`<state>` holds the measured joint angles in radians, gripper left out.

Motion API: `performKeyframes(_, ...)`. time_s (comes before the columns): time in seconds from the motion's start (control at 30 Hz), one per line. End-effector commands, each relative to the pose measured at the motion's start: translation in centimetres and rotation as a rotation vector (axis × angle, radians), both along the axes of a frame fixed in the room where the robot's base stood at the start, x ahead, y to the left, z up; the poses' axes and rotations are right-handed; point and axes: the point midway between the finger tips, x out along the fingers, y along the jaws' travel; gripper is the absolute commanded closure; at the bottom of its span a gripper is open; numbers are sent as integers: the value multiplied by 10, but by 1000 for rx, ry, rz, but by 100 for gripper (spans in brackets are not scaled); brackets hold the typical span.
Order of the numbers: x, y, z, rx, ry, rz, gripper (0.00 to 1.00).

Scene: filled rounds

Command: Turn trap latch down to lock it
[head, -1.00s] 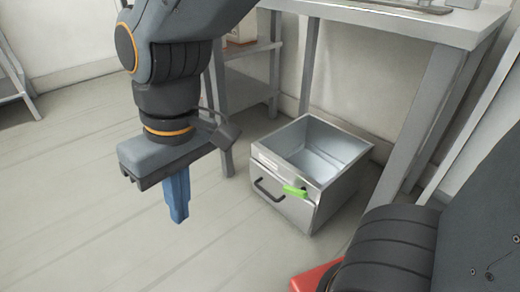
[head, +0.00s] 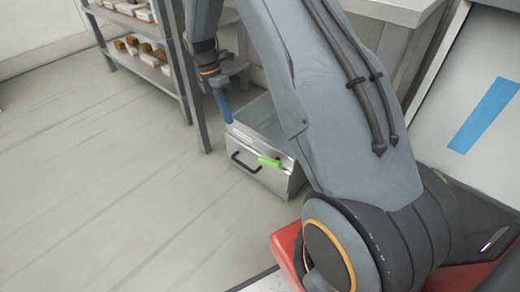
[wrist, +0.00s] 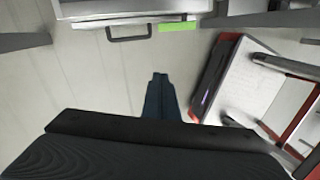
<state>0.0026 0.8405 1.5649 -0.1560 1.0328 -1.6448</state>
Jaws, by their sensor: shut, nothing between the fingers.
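The trap is an open-topped grey metal box (head: 240,133) on the floor; my arm hides part of it in the head view. Its green latch (head: 270,162) lies roughly sideways across the upper front face, right of a black handle (head: 243,161). In the wrist view the latch (wrist: 178,27) and the handle (wrist: 128,32) are at the top. My gripper (head: 229,120) has blue fingers, shut and empty, pointing down near the box's left front corner. In the wrist view the fingers (wrist: 158,76) appear below the latch and handle, apart from both.
A grey shelf rack (head: 168,72) with several small boxes stands at the left, its post close to the trap. A grey table (head: 392,14) is behind my arm. The floor (head: 110,190) in front and left is clear.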

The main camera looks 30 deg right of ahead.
Motion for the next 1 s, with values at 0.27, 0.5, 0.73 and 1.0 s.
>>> performKeyframes(0.27,8,-74,-56,45,99,174,100)
performKeyframes(0.5,4,-85,-75,54,115,203,100)
performKeyframes(0.73,-11,-91,-113,54,116,201,100)
performKeyframes(1.0,-30,-98,-161,54,116,201,100)
